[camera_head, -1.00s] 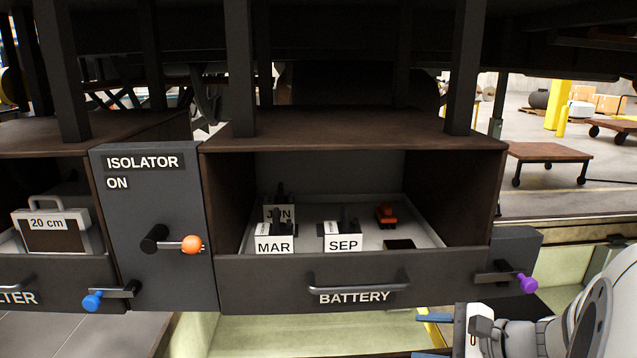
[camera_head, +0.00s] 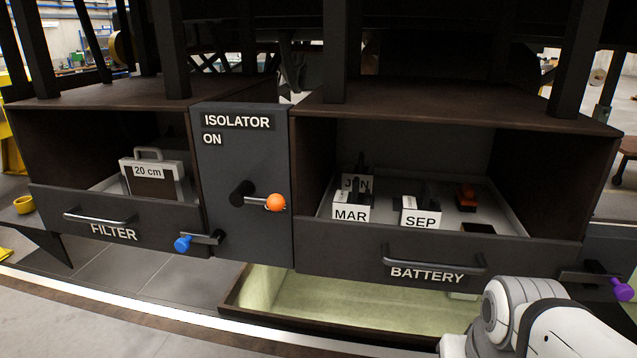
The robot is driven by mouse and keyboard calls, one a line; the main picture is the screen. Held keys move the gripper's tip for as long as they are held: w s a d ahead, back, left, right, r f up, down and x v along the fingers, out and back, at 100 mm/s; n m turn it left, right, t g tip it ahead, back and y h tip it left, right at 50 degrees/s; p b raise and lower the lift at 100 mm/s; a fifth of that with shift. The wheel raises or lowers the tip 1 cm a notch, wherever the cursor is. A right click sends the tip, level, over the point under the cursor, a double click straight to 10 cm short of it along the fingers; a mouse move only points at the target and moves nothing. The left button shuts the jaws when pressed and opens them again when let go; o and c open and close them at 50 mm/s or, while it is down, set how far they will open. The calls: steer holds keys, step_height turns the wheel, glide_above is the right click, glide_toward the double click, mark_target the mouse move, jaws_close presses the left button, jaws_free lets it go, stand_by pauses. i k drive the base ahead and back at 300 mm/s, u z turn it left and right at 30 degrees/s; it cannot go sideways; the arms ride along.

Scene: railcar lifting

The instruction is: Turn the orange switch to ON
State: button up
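The orange switch (camera_head: 275,202) is a ball-ended lever on a dark round hub on the grey isolator panel (camera_head: 225,170). The panel reads ISOLATOR, with ON below it at the upper left. The lever points to the right of the hub, roughly level, tilted slightly down, and not up toward the ON label. My arm shows at the lower right, in front of the battery drawer. My gripper is out of view now. Nothing touches the switch.
The filter drawer (camera_head: 115,225) at left holds a case marked 20 cm (camera_head: 150,182). The battery drawer (camera_head: 500,262) at right holds white MAR (camera_head: 350,214) and SEP (camera_head: 421,219) blocks. A blue-knobbed latch (camera_head: 184,244) and purple-knobbed latch (camera_head: 622,291) stick out. Space before the panel is clear.

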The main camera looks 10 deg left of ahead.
mark_target(259, 201)
steer(key=u, duration=1.2)
